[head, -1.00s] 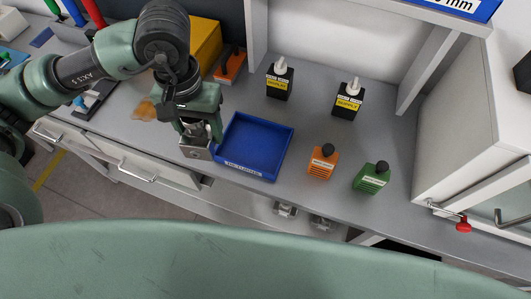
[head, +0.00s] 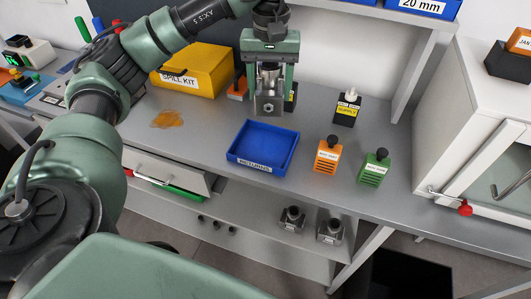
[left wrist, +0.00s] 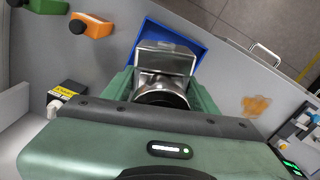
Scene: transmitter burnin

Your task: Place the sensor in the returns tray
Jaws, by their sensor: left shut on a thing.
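My left gripper (head: 268,92) is shut on a silver metal sensor with a square plate (head: 267,104). It holds the sensor upright above the bench, just behind the back edge of the returns tray in the head view. The returns tray (head: 250,158) is shallow, blue and labelled RETURNS; its visible floor is empty. In the left wrist view the sensor (left wrist: 165,60) sits between the green fingers, with the blue tray (left wrist: 146,30) behind it and partly hidden by it. My right gripper is in neither view.
A yellow spill kit (head: 195,72) and an orange-brown spill (head: 167,119) are left. Two metal units (head: 330,231) sit on the lower shelf.

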